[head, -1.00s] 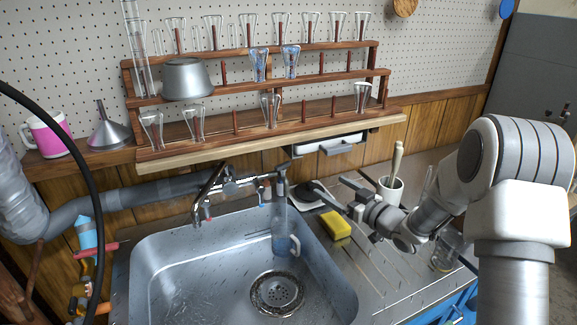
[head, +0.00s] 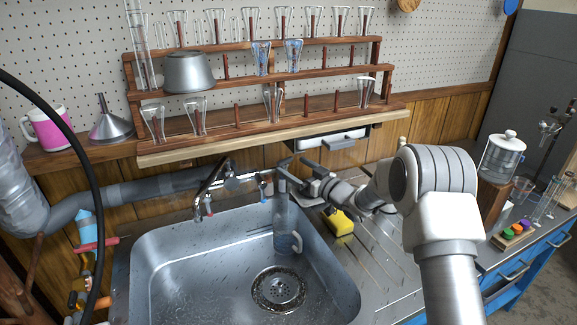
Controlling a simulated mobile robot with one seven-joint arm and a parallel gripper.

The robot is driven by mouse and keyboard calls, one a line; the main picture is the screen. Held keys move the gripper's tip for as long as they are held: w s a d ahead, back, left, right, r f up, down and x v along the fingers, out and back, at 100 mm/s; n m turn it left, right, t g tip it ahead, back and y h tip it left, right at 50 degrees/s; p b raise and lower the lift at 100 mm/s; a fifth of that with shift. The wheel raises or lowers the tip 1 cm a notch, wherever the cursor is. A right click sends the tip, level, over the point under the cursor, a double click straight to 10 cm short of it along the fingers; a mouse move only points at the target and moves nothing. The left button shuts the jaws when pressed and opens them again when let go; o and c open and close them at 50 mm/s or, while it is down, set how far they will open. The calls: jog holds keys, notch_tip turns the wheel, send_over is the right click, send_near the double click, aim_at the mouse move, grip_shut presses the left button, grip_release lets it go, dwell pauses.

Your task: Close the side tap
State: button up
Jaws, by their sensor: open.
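A chrome tap assembly (head: 232,182) sits on the wall behind the sink, with a curved spout at its left. At its right end a grey side tap (head: 281,173) points down over the sink. A small blue-and-red-tipped fitting (head: 263,188) is just left of it. A tall clear vessel with a handle (head: 284,228) stands under the side tap in the sink; whether water is running into it I cannot tell. My gripper (head: 298,173) is open, its fingertips close to the right of the side tap. I cannot tell whether they touch it.
The steel sink (head: 150,275) fills the front. A yellow sponge (head: 341,223) lies on the counter below my wrist. A wooden rack (head: 215,138) of glassware overhangs behind. A red-handled pipe valve (head: 97,245) is at the left. Bottles and a glass jar (head: 502,158) stand at the right.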

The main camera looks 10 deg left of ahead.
aim_at(286, 162)
jog(key=shift+x, duration=1.7)
jog(key=shift+c, duration=0.3)
jog(key=c, duration=1.3)
jog(key=shift+o, duration=0.2)
jog(key=shift+b, duration=0.35)
jog(key=shift+f+b, duration=0.1)
jog(key=shift+b, duration=0.2)
jog(key=m+t+h+b, duration=0.1)
jog(key=b, duration=0.1)
jog(key=m+t+h+b, duration=0.1)
jog(key=t+b, duration=0.1)
jog(key=shift+s+a+f+h, duration=0.1)
jog(key=shift+s+h, duration=0.05)
jog(key=shift+h, duration=0.25)
jog(key=shift+m+t+h+b, duration=0.4)
jog(key=shift+m+h+b, duration=0.1)
jog(key=shift+m+b, duration=0.25)
